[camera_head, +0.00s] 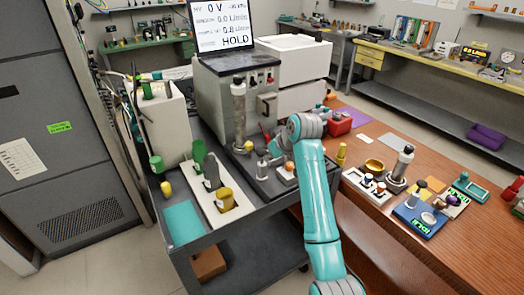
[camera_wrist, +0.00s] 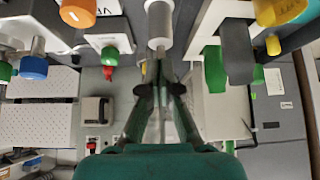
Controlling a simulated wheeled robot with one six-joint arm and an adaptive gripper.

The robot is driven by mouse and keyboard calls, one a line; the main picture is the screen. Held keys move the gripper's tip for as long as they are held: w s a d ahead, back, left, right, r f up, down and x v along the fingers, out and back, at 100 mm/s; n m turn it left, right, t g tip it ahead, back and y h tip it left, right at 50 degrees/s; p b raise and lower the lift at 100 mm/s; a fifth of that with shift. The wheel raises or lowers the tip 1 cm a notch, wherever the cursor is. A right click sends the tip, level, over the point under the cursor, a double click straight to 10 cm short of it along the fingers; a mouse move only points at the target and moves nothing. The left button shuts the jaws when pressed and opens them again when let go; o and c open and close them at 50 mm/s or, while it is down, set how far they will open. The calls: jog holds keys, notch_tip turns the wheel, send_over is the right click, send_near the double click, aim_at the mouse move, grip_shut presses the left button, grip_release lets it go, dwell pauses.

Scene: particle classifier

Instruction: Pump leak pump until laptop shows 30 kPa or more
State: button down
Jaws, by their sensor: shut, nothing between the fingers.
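The laptop (camera_head: 222,28) stands open on the grey instrument box at the back. Its screen reads 0 V, 0.0 L/min, 0.8 L/min and HOLD; I make out no kPa reading. A small grey upright piece (camera_head: 262,163) stands on the black tray beside my arm; I cannot tell whether it is the leak pump. My gripper (camera_wrist: 160,88) is shut and empty in the wrist view. A pale cylinder (camera_wrist: 160,22) shows just beyond its fingertips; I cannot tell whether they touch. In the head view my wrist hides the fingers.
A grey cart (camera_head: 182,245) carries a white holder (camera_head: 205,203) with green, grey and yellow parts, left of my arm. A wooden bench (camera_head: 390,225) lies to the right, with a blue device (camera_head: 418,222) and small parts. A tall vertical cylinder (camera_head: 239,112) stands before the instrument box.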

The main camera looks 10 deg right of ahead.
jog(key=shift+s+d+r, duration=0.1)
jog(key=shift+s, duration=0.25)
jog(key=v, duration=1.2)
dwell(1.0)
